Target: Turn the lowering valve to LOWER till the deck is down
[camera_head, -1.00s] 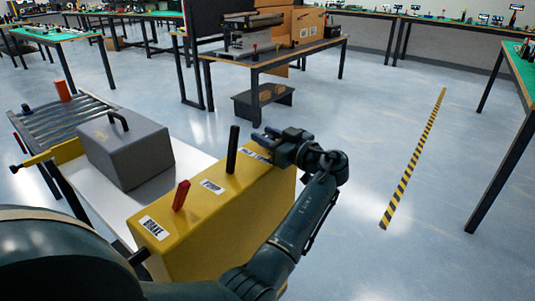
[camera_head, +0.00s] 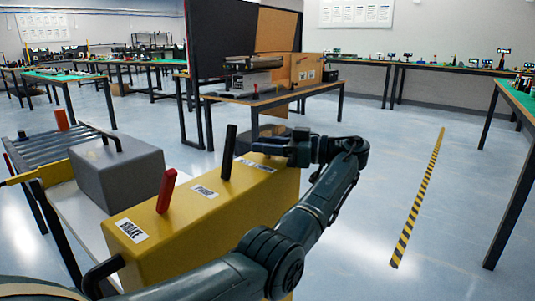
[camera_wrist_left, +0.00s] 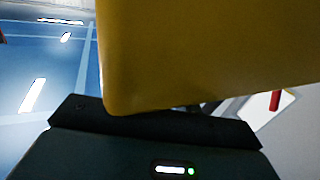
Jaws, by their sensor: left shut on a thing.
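The yellow housing (camera_head: 225,217) carries a red BRAKE lever (camera_head: 166,191), a black PUMP lever (camera_head: 229,152) and a third label (camera_head: 258,163) at its far end, partly covered. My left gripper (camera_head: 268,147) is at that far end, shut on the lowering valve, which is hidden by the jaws. In the left wrist view the housing (camera_wrist_left: 210,50) fills the upper part, close over the gripper. The white deck (camera_head: 83,213) is beside the housing, with a grey handled box (camera_head: 118,175) on it. I cannot judge the deck's height. My right gripper is out of view.
A roller conveyor (camera_head: 50,157) adjoins the deck at the far left. A workbench (camera_head: 270,98) with equipment stands behind the housing. A yellow-black floor stripe (camera_head: 420,195) lies to the right, with open floor around it.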

